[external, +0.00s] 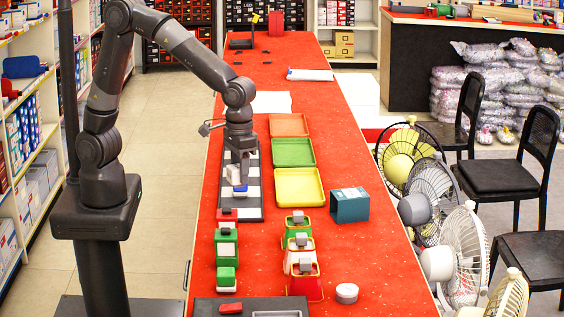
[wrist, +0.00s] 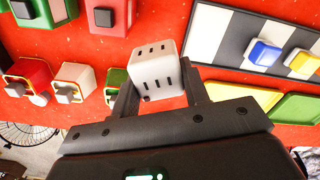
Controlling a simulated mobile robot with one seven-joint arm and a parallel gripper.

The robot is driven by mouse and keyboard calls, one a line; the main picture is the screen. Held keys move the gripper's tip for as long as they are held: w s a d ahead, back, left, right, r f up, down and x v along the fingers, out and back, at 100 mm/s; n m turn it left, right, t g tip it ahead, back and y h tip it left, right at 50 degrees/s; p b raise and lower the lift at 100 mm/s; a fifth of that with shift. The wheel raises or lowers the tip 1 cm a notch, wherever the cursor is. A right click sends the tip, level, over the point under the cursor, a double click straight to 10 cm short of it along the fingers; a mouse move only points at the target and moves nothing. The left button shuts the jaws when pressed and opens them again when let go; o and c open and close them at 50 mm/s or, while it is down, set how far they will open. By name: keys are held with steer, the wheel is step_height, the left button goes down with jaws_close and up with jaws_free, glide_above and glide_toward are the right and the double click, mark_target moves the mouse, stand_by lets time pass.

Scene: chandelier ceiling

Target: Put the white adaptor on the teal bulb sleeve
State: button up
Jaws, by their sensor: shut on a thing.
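The white adaptor (wrist: 157,72) is a white cube with dark slots on its faces. My gripper (wrist: 162,88) is shut on it, with one dark finger on each side. In the external view my gripper (external: 241,160) holds the adaptor (external: 233,174) above the black-and-white checkered board. The teal bulb sleeve (external: 350,206) is a box standing on the red counter, right of the yellow tray. It is apart from my gripper, and I cannot make it out in the wrist view.
A blue-and-white block (external: 240,188) lies on the checkered board (external: 254,205) below my gripper. Yellow (external: 299,203), green and orange trays lie between the board and the sleeve. Small containers with grey plugs (external: 298,218) stand nearer the camera. Fans (external: 465,245) line the counter's right side.

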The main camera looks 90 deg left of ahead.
steer(key=w+r+n, duration=0.2)
steer(key=w+n, duration=0.5)
steer(key=w, duration=0.3)
steer(key=w+r+n, duration=0.3)
steer(key=w+n, duration=0.3)
steer(key=w, duration=0.3)
glide_above(339, 193)
step_height(339, 193, down, 7)
steer(key=shift+a+f, duration=0.15)
steer(key=shift+f, duration=1.95)
steer(key=shift+f, duration=0.1)
steer(key=o, duration=1)
